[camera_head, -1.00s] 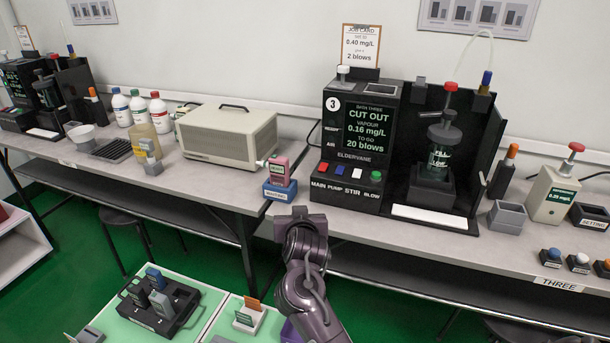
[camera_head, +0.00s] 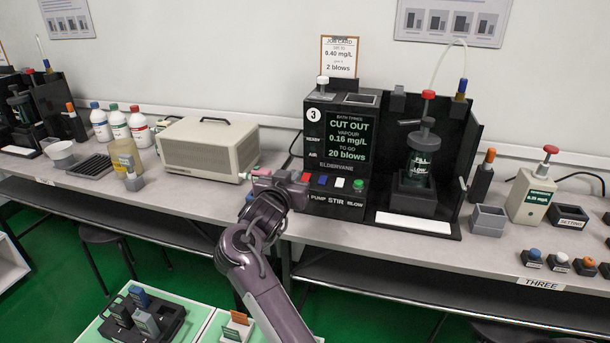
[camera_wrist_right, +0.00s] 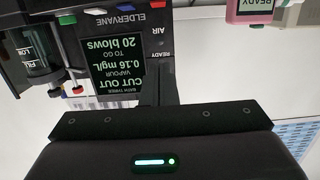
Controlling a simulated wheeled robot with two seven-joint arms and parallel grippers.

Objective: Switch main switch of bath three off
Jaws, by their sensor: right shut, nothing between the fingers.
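Bath three's black control unit (camera_head: 347,138) stands on the bench. Its screen reads CUT OUT, vapour 0.16 mg/L, to go 20 blows. The red main switch (camera_head: 305,177) sits at the left end of the row on its front, and its MAIN label is hidden behind my gripper. The unit shows upside down in the right wrist view, with a red switch (camera_wrist_right: 87,17) near the top. My right gripper (camera_head: 292,190) is shut and empty, just left of the red switch; I cannot tell whether it touches. My left gripper is out of view.
White, blue and green switches sit right of the red one. The glass bath vessel (camera_head: 420,160) stands right of the screen. A beige box (camera_head: 207,147) is left of my gripper. A pink tester (camera_wrist_right: 250,8) shows in the wrist view, close to the unit.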

